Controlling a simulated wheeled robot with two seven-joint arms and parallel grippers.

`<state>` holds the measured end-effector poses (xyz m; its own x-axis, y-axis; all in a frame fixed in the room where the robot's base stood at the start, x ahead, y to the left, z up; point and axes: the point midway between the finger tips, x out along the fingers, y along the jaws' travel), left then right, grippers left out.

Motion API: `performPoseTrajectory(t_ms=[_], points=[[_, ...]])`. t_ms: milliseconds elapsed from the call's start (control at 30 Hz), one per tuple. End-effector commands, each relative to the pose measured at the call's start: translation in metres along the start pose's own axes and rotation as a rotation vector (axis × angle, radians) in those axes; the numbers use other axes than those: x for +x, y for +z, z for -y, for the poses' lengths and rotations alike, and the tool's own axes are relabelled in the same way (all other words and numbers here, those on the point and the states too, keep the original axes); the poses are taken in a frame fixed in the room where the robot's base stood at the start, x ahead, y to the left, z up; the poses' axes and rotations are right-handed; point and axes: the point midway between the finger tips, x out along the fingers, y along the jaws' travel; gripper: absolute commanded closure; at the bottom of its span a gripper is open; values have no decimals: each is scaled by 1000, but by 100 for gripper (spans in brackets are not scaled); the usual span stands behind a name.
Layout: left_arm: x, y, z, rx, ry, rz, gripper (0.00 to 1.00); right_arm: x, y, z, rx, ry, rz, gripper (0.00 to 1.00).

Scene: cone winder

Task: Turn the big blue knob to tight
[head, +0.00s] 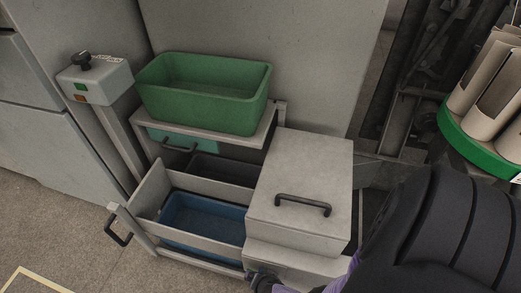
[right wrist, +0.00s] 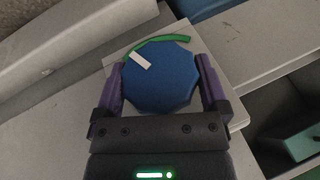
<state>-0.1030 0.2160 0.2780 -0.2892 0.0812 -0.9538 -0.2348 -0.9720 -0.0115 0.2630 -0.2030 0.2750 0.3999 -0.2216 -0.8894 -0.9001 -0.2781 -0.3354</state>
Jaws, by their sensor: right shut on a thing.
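The big blue knob (right wrist: 165,82) shows in the right wrist view, a many-sided disc with a white pointer mark (right wrist: 141,60) at its upper left. A green arc (right wrist: 160,44) is on the grey panel beyond its top edge. My right gripper (right wrist: 162,80) has its purple fingers on either side of the knob and is shut on it. In the head view the knob is not visible; my dark right arm covers the lower right. My left gripper is in neither view.
A grey cabinet with a black handle (head: 303,204) stands at centre. A green bin (head: 205,92) sits on a shelf left of it, above an open drawer with a blue bin (head: 207,221). A control post (head: 95,83) stands at left. Cones on a green ring (head: 478,150) are at right.

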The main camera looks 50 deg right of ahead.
Motion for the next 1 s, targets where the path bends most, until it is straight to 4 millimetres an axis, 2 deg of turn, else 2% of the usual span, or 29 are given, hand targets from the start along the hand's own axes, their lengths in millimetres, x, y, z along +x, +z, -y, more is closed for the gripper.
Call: performPoseTrajectory(t_ms=[167, 200, 467, 567, 700, 800, 900, 1000], points=[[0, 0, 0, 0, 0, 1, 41, 0, 0, -2, 0, 5, -1, 66], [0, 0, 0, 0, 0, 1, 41, 0, 0, -2, 0, 5, -1, 1], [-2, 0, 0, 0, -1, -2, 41, -3, -1, 0, 1, 2, -1, 0], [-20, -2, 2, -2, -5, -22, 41, -23, -3, 4, 1, -4, -3, 0], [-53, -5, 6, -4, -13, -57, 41, -64, -4, 7, 3, -6, -3, 0], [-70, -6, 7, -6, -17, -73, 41, -85, -4, 6, 1, -4, -4, 0], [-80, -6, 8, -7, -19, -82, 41, -97, -3, 3, 1, -1, -3, 0], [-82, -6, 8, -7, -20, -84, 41, -101, -1, 0, 1, 3, -2, 0]])
